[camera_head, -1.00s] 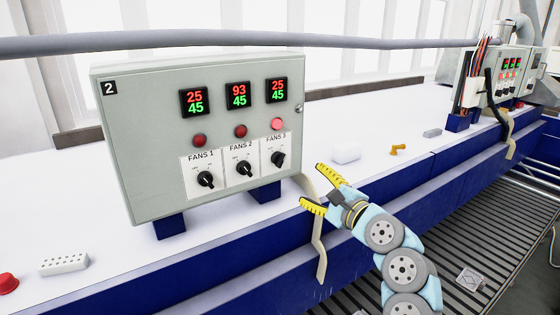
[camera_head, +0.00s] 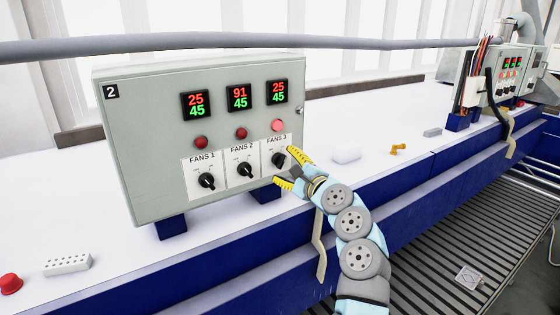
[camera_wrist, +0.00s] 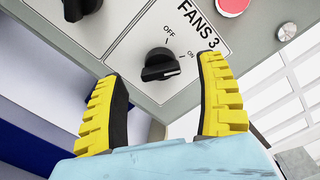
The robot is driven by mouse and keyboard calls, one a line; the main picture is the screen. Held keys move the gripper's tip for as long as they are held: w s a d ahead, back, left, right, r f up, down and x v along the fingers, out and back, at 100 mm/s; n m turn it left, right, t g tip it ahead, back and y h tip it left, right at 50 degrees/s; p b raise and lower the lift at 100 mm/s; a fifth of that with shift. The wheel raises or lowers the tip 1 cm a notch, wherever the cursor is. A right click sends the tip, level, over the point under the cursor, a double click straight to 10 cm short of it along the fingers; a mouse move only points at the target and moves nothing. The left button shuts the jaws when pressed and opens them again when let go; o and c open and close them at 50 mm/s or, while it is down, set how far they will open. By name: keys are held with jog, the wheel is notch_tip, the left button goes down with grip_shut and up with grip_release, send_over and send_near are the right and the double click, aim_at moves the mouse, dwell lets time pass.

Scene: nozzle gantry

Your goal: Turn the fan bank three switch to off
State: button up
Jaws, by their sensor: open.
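The FANS 3 switch (camera_head: 279,160) is a black rotary knob at the lower right of the grey control box (camera_head: 140,150) marked 2. In the wrist view the knob (camera_wrist: 161,65) shows beyond my fingertips, with OFF and ON marks above it; its white-marked end lies toward the ON side. My gripper (camera_head: 290,170) has yellow fingers and is open and empty. Its fingers (camera_wrist: 152,70) stand on either side of the knob in the wrist view, apart from it as far as I can see. In the head view the upper finger partly covers the FANS 3 plate.
The FANS 2 knob (camera_head: 245,170) and FANS 1 knob (camera_head: 207,181) sit to the left. A lit red lamp (camera_head: 278,126) is above FANS 3. A white block (camera_head: 346,152) and a yellow part (camera_head: 398,149) lie on the bench to the right.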

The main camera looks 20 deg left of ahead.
aim_at(282, 163)
jog(key=shift+x, duration=1.6)
jog(key=shift+f, duration=0.1)
jog(key=c, duration=1.2)
